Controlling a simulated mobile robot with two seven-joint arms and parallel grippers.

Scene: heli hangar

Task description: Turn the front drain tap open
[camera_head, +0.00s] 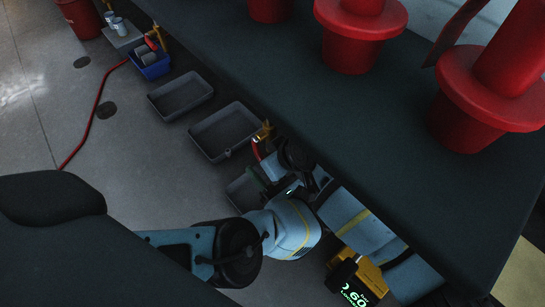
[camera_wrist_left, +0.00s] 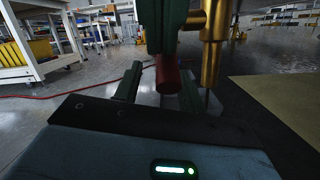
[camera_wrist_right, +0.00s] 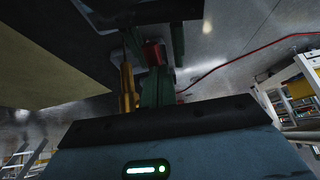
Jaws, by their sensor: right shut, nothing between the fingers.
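A brass drain tap (camera_head: 265,131) with a red handle (camera_head: 256,150) hangs under the dark hull edge. In the left wrist view the red handle (camera_wrist_left: 168,74) lies between the green fingers of my left gripper (camera_wrist_left: 160,92), beside the brass body (camera_wrist_left: 210,50). These fingers stand apart, with a gap on the handle's left. My right gripper (camera_wrist_right: 156,78) is shut and empty, its fingertips close to the red handle (camera_wrist_right: 154,54); whether they touch is unclear. The brass body (camera_wrist_right: 128,86) shows left of it. In the head view my arms partly hide both grippers.
Grey trays (camera_head: 225,131) stand on the floor along the dark hull (camera_head: 365,140). A blue bin (camera_head: 151,64) stands farther back near another brass fitting. A red hose (camera_head: 95,115) crosses the floor.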

